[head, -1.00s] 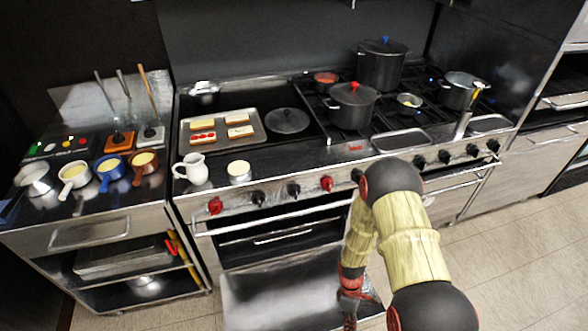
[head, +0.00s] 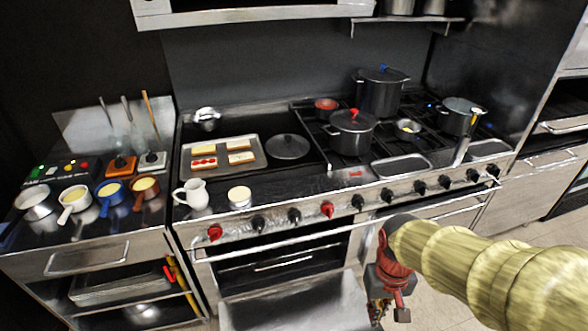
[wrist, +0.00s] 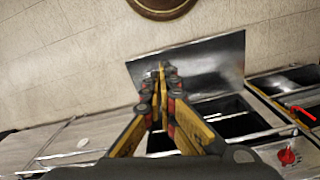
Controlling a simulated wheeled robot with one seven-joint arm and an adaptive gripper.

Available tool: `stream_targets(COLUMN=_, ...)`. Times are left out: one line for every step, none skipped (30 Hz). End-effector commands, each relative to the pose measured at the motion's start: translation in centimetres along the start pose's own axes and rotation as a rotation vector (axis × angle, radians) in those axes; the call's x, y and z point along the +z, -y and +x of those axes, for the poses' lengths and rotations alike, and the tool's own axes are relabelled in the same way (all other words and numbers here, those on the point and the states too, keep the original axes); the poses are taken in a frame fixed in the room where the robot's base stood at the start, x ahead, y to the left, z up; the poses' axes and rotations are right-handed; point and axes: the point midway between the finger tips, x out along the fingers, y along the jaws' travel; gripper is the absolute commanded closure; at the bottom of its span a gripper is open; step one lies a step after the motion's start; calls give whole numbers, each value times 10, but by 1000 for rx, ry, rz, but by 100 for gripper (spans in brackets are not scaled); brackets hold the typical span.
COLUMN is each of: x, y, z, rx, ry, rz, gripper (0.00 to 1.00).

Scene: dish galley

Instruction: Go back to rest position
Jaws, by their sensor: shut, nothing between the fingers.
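My gripper (head: 380,308) hangs low in front of the stove, to the right of the lowered oven door (head: 295,306), at the bottom of the head view. In the wrist view my gripper (wrist: 161,72) points down with its fingers together and nothing between them. The door's metal panel (wrist: 212,60) lies beyond the fingertips in that view. My arm comes in from the lower right of the head view, bent at the red wrist part.
The stove top holds a tray of bread slices (head: 254,166), a black pot with a red knob (head: 352,132) and a white jug (head: 195,194). Red and black knobs (head: 327,209) line the stove front. Floor (head: 545,235) is clear at the right.

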Motion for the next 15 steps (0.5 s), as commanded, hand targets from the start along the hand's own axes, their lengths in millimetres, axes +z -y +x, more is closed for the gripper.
stream_targets(x=5, y=0, z=-17, rx=-2, ry=-46, rz=15, gripper=100)
stream_targets(x=8, y=0, z=-25, rx=-3, ry=-69, rz=23, gripper=100)
stream_targets(x=13, y=1, z=-36, rx=-5, ry=-102, rz=30, gripper=100)
stream_targets(x=16, y=1, z=-44, rx=-6, ry=-126, rz=33, gripper=100)
stream_targets(x=18, y=1, z=-53, rx=-6, ry=-154, rz=35, gripper=100)
stream_targets(x=22, y=1, z=-63, rx=-7, ry=-190, rz=37, gripper=100)
stream_targets(x=25, y=1, z=-71, rx=-8, ry=-220, rz=38, gripper=100)
stream_targets(x=27, y=1, z=-80, rx=-8, ry=-250, rz=40, gripper=100)
stream_targets(x=30, y=1, z=-89, rx=-8, ry=-288, rz=41, gripper=100)
stream_targets(x=32, y=1, z=-97, rx=-8, ry=-317, rz=42, gripper=100)
stream_targets(x=34, y=0, z=-105, rx=-8, ry=-345, rz=43, gripper=100)
stream_targets(x=37, y=0, z=-114, rx=-7, ry=-380, rz=44, gripper=100)
stream_targets(x=38, y=0, z=-120, rx=-6, ry=-403, rz=45, gripper=100)
stream_targets(x=39, y=0, z=-127, rx=-5, ry=-426, rz=45, gripper=100)
stream_targets(x=40, y=-1, z=-135, rx=-4, ry=-454, rz=46, gripper=100)
